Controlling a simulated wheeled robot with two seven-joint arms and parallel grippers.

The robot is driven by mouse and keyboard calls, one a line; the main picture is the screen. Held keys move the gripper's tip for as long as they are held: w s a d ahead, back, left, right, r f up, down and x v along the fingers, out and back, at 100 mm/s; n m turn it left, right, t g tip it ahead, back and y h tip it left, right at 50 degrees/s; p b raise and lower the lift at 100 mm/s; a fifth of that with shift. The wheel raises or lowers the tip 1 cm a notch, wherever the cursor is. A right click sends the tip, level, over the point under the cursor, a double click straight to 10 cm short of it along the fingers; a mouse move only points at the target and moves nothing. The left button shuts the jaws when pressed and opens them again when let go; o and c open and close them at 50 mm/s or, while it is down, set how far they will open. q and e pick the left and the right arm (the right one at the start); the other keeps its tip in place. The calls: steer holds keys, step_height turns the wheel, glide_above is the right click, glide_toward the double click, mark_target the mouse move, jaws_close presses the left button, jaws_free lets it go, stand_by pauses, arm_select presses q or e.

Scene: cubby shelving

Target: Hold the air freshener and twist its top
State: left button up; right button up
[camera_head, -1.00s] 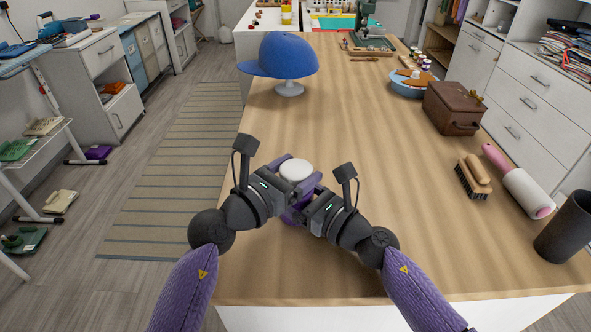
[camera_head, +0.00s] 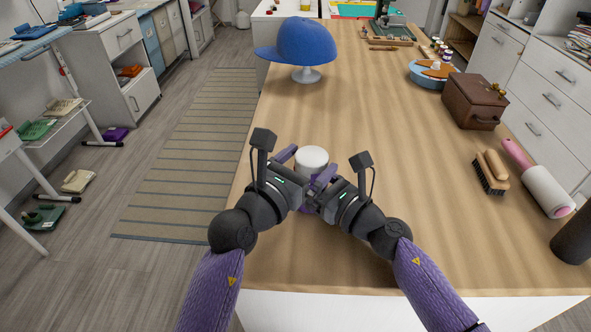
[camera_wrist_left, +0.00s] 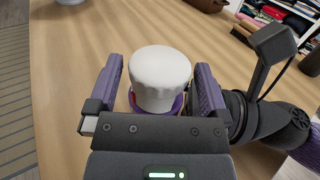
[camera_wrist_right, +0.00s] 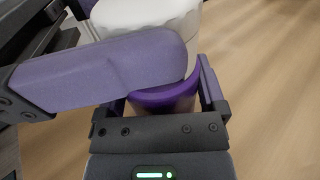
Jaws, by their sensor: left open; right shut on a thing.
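The air freshener stands upright on the wooden table near its front edge, with a white ribbed top (camera_head: 312,157) and a purple body. The left wrist view shows the white top (camera_wrist_left: 160,75) from above. My left gripper (camera_head: 305,167) is open, its purple fingers on either side of the white top with gaps visible. My right gripper (camera_wrist_right: 165,92) is shut on the purple body (camera_wrist_right: 165,98), below the top. One left finger crosses the right wrist view and hides part of the air freshener. The grippers hide most of the body in the head view.
A blue cap (camera_head: 303,40) on a white stand is farther back on the table (camera_head: 385,150). On the right are a brown case (camera_head: 474,100), a brush (camera_head: 491,172), a lint roller (camera_head: 540,182) and a dark cup (camera_head: 574,235). The middle of the table is clear.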

arm_select(q)
steer(key=v, duration=1)
steer(key=shift+s+a, duration=0.15)
steer(key=shift+s, duration=0.2)
